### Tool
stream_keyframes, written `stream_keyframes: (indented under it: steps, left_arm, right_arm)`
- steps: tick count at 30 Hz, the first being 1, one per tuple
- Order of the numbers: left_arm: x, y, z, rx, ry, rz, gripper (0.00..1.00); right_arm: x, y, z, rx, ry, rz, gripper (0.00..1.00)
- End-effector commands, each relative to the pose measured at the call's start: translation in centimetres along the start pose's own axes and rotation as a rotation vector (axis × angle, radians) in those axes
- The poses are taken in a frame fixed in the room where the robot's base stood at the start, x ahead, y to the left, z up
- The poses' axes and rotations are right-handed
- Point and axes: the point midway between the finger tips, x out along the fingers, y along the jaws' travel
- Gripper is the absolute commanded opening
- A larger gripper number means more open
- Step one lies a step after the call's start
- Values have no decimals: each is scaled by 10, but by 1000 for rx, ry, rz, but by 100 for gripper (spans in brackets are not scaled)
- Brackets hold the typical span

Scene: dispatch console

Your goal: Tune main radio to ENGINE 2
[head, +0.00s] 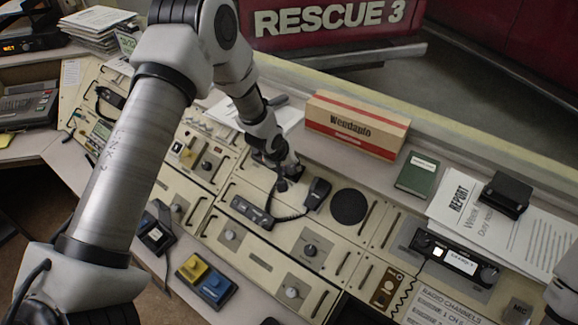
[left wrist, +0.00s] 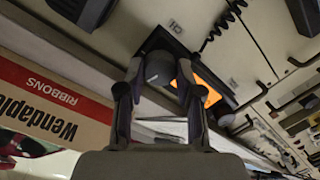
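My left gripper (head: 288,172) is over a dark panel radio (head: 262,160), which it mostly hides in the head view. In the left wrist view, the radio (left wrist: 228,104) has a lit orange display (left wrist: 205,92), partly covered by a finger; no channel text is readable. A round dark knob (left wrist: 160,68) stands between the fingertips of the left gripper (left wrist: 159,75). The fingers are apart on either side of it; I cannot tell whether they touch it. My right gripper is not in view.
A handset (head: 317,193) with a coiled cord lies close by. Another radio (head: 454,258) is at right, above a RADIO CHANNELS sheet (head: 440,306). A green book (head: 417,174) lies on the ledge.

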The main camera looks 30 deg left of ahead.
Motion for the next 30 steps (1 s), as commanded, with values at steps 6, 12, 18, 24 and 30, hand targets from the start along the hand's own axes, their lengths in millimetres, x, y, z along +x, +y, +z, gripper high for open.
stream_keyframes:
  steps: [6,12,18,24,30]
  left_arm:
    - [1,-1,1,14,0,-2,1]
    - [2,0,1,77,2,-6,1]
    - [1,0,2,207,8,-15,1]
    - [0,1,2,383,19,-27,1]
    - [-1,0,2,572,30,-40,1]
  right_arm:
    - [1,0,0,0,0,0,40]
    - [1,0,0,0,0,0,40]
    - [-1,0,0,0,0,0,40]
    - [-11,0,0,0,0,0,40]
    - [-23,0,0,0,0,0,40]
